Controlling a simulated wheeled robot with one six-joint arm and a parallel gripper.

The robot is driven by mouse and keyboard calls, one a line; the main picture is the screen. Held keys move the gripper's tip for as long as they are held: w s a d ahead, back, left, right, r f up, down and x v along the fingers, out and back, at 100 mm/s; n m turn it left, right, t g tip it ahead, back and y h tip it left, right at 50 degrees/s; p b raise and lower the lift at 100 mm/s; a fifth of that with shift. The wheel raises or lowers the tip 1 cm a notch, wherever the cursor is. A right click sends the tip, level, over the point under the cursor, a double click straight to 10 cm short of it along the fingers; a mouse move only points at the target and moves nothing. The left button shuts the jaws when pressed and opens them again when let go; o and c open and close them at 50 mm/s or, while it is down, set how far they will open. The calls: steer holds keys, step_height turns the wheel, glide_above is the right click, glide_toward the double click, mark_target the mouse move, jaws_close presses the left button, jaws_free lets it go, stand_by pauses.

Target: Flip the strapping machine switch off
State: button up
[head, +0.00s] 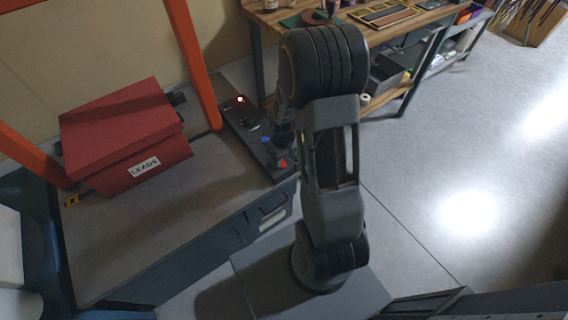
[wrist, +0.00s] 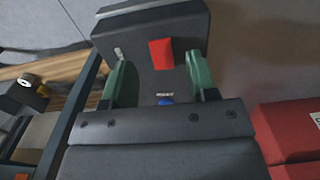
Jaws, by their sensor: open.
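The strapping machine (head: 150,245) is a dark table with an orange arch (head: 191,60) over it. Its dark control panel (head: 245,120) runs along the right edge, with a glowing red light (head: 240,98), a blue knob (head: 266,140) and a red switch (head: 283,163). In the wrist view the red switch (wrist: 161,53) sits on the panel's end block, ahead of and between my green fingertips. The blue knob (wrist: 166,100) is partly hidden by my gripper's body. My gripper (wrist: 160,78) is open and empty over the panel; contact cannot be told. My arm hides part of it in the head view.
A red box (head: 125,135) labelled LEADS stands on the machine table under the arch. A wooden workbench (head: 400,30) with trays and a lower shelf stands behind my arm. The grey floor (head: 450,190) to the right is clear.

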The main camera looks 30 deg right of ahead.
mark_target(284, 166)
steer(key=shift+f, duration=1.7)
steer(key=c, duration=0.9)
steer(key=shift+w+r+g+p, duration=0.15)
steer(key=shift+r+g+p, duration=0.15)
steer(key=shift+g+p, duration=0.25)
steer(key=shift+w+f+g+p, duration=0.15)
steer(key=shift+g+p, duration=0.2)
steer(key=shift+g, duration=0.6)
steer(key=o, duration=0.9)
